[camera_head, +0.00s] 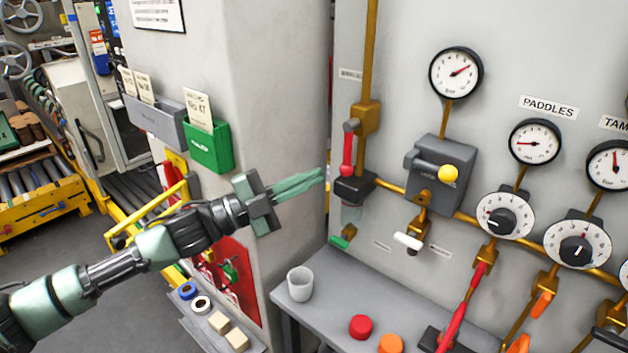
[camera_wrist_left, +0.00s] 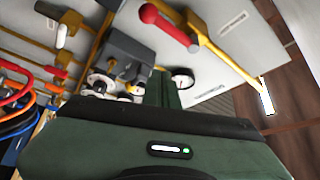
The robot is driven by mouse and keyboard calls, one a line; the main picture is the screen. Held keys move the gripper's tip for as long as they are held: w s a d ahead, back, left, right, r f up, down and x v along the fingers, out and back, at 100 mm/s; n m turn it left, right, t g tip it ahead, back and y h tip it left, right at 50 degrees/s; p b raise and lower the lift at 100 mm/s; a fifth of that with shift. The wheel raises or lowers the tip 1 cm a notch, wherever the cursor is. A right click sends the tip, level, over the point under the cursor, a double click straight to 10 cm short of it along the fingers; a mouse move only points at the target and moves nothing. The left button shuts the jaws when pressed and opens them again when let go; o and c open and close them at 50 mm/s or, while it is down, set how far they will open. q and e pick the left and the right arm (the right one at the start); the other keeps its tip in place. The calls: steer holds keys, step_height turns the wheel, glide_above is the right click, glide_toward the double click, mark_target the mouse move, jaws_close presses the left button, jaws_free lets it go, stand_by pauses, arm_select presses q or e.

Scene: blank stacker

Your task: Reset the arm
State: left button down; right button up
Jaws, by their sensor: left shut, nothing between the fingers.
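My left arm comes in from the left in the head view. My left gripper (camera_head: 322,176) is shut and empty, its pale green fingers pointing right, in front of the wall panel near a red lever (camera_head: 347,150) on a brass pipe. From this view I cannot tell how far the fingertips are from the lever. In the left wrist view the dark green gripper body fills the lower part, with the closed fingers (camera_wrist_left: 163,90) above it. The red lever also shows in the left wrist view (camera_wrist_left: 165,23). My right gripper is not in view.
A grey shelf (camera_head: 330,312) below the panel holds a white cup (camera_head: 300,284), a red disc (camera_head: 360,327) and an orange disc (camera_head: 390,343). A green box (camera_head: 208,148) hangs on the pillar behind my arm. Gauges, dials and pipes crowd the panel at right.

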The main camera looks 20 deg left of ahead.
arm_select(q)
steer(key=shift+d, duration=0.1)
steer(key=s+d+f+n+g+y, duration=0.1)
steer(key=s+f+n+y, duration=0.45)
steer(key=f, duration=0.65)
steer(key=s+d+f+n+g+y, duration=0.1)
steer(key=s+f+n+y, duration=0.1)
steer(key=f+n+y, duration=0.8)
steer(key=s+f+n+g, duration=0.2)
steer(key=s+f+g, duration=0.35)
steer(key=s, duration=0.55)
steer(key=s+f+n+g, duration=0.35)
steer(key=s+f, duration=0.35)
steer(key=s, duration=0.4)
step_height(320, 180, down, 28)
steer(key=s+m+g, duration=0.1)
steer(key=s+g, duration=0.1)
steer(key=s+a+f, duration=0.3)
steer(key=s+f, duration=1.1)
steer(key=s, duration=0.2)
steer(key=shift+s+f+g+h, duration=0.25)
steer(key=shift+f+g+h, duration=0.1)
steer(key=shift+f+g, duration=0.05)
